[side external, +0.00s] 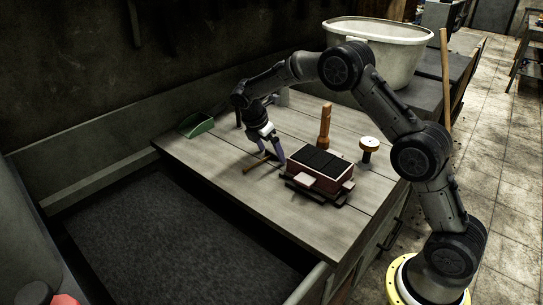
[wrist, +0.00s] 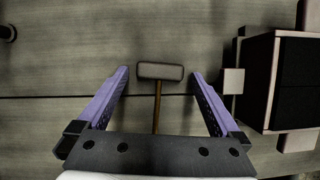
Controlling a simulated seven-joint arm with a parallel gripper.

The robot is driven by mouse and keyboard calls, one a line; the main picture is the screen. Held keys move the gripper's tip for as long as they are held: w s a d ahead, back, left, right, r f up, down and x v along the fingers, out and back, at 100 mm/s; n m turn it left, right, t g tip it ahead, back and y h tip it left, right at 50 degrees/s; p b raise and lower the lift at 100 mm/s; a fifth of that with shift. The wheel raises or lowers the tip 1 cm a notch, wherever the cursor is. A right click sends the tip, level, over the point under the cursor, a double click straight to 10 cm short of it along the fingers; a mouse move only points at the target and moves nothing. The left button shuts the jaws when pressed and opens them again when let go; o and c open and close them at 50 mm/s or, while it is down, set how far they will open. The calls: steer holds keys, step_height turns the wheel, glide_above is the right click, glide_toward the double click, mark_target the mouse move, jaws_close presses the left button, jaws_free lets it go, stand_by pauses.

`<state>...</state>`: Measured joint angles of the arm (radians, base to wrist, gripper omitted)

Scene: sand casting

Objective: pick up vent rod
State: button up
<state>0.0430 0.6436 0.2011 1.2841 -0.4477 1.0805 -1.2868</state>
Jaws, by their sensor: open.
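A T-shaped tool, which I take for the vent rod, lies on the wooden bench; it has a grey crossbar (wrist: 160,71) and a thin brown shaft. In the side view the rod (side external: 257,163) lies left of the moulding flask. My gripper (side external: 271,153) points down over it with its purple fingers apart. In the wrist view my gripper (wrist: 159,76) is open, with the crossbar between the fingertips and clear space on both sides. The near end of the shaft is hidden behind the gripper body.
The black-topped flask (side external: 315,165) stands close to the right and also shows in the wrist view (wrist: 262,80). A wooden rammer (side external: 325,125), a round-topped tool (side external: 368,146) and a green scoop (side external: 196,126) stand around the bench. The bench front left (side external: 225,185) is clear.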

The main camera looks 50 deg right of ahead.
steer(key=c, duration=1.3)
steer(key=shift+r, duration=0.1)
steer(key=shift+r, duration=0.55)
step_height(320, 180, up, 2)
steer(key=shift+r, duration=0.15)
steer(key=s+a+r, duration=0.1)
steer(key=s+r, duration=0.2)
steer(key=s, duration=0.1)
steer(key=s+a+r, duration=0.1)
steer(key=s+r, duration=0.2)
steer(key=s, duration=0.2)
steer(key=s+r, duration=0.3)
steer(key=s, duration=0.1)
steer(key=shift+s+a+r, duration=0.25)
steer(key=shift+s+a, duration=0.15)
